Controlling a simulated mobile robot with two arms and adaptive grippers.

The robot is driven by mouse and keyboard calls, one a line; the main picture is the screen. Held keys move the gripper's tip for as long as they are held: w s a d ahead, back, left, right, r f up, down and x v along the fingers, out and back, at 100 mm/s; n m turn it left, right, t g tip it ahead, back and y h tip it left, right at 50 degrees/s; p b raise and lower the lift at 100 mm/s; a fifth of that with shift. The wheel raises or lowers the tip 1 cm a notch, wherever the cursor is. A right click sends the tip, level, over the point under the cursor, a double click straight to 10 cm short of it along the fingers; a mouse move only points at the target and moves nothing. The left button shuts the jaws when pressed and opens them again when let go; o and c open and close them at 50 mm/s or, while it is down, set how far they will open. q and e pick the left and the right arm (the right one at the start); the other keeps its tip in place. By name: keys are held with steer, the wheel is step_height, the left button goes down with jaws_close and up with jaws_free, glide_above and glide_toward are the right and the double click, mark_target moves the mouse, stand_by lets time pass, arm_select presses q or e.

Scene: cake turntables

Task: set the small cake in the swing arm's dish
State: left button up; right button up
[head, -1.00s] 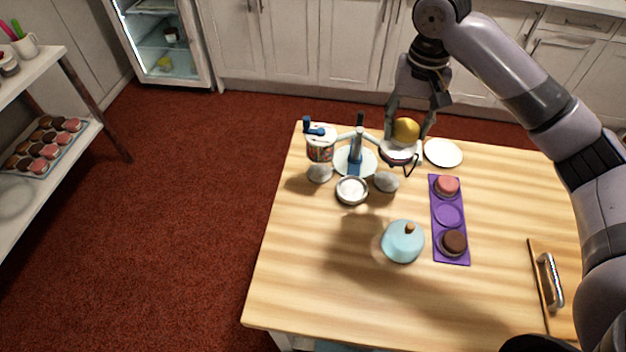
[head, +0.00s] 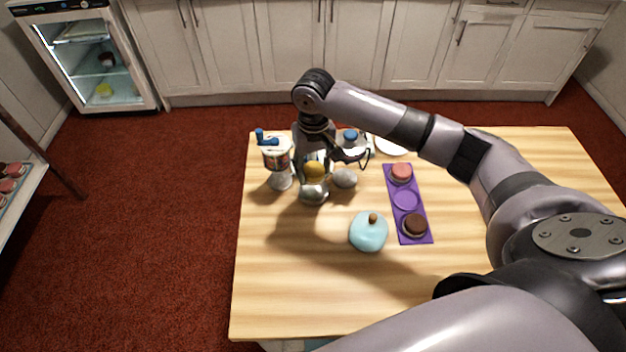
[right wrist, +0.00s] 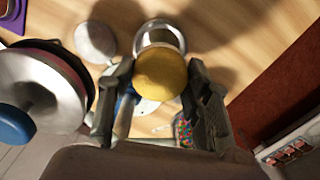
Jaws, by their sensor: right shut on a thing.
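My right gripper (right wrist: 160,88) is shut on a round golden piece, which I take to be the small cake (head: 314,171). The cake also shows between the fingers in the right wrist view (right wrist: 160,73). In the head view it is just above a round silvery dish (head: 313,193), which I take to be the swing arm's dish. In the right wrist view the dish's rim (right wrist: 160,24) shows beyond the cake. I cannot tell whether cake and dish touch. The swing arm itself is mostly hidden behind my gripper. My left gripper is not in view.
A candy jar (head: 277,157) with a blue crank stands left of my gripper. A silvery lid with a blue knob (right wrist: 35,95) is close on the other side. The front-left tabletop (head: 285,275) is clear.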

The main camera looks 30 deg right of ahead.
mark_target(313, 190)
steer(key=shift+f, duration=2.95)
steer(key=o, duration=0.8)
steer(key=shift+f, duration=0.1)
steer(key=shift+o, duration=0.2)
step_height(313, 190, up, 12)
steer(key=shift+r, duration=0.15)
